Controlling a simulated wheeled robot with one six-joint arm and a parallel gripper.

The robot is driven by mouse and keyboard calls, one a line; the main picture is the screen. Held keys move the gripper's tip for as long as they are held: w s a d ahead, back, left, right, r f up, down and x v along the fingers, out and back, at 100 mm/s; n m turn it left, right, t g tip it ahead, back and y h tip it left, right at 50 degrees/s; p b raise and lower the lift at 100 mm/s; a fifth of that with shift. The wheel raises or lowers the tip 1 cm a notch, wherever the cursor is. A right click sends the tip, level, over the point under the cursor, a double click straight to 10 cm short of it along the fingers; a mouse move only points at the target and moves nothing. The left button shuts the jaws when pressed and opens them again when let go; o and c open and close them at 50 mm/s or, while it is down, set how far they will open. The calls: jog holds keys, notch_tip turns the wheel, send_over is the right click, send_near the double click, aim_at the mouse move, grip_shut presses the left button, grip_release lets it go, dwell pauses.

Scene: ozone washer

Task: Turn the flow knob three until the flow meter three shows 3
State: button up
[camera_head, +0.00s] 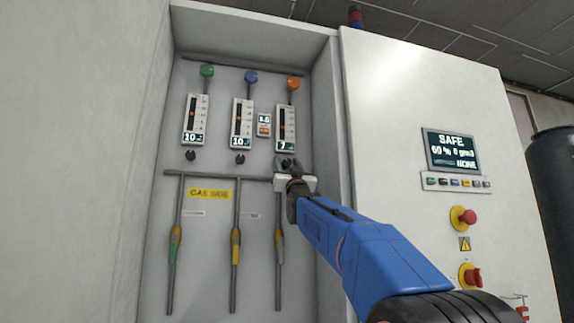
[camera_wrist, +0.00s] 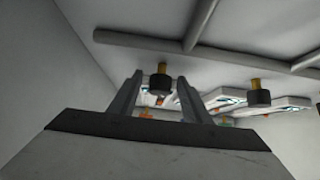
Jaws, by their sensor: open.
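Flow meter three (camera_head: 286,128), the rightmost of the meters, has an orange top fitting and its display reads 7. In the wrist view, this small dark knob (camera_wrist: 160,83) on a brass stem lies between the two fingers of my gripper (camera_wrist: 159,76). The fingers are open, one on each side of the knob. I cannot tell whether either touches it.
The left meter (camera_head: 193,119) and middle meter (camera_head: 242,123) both read 10. The middle knob (camera_head: 240,159) also shows in the wrist view (camera_wrist: 258,93). Pipes (camera_head: 215,175) run below the knobs. The cabinet wall (camera_head: 328,125) stands close on the right, beside a panel with red buttons (camera_head: 467,217).

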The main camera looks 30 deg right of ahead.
jog(key=shift+c, duration=0.4)
jog(key=c, duration=1)
jog(key=shift+o, duration=0.3)
jog(key=shift+s+r+n+t+y, duration=0.15)
jog(key=shift+n+t+y, duration=0.15)
jog(key=shift+n+y, duration=1.1)
jog(key=n+y, duration=0.2)
jog(key=shift+n, duration=0.4)
jog(key=shift+n+y, duration=0.8)
jog(key=shift+y, duration=0.3)
jog(key=o, duration=1)
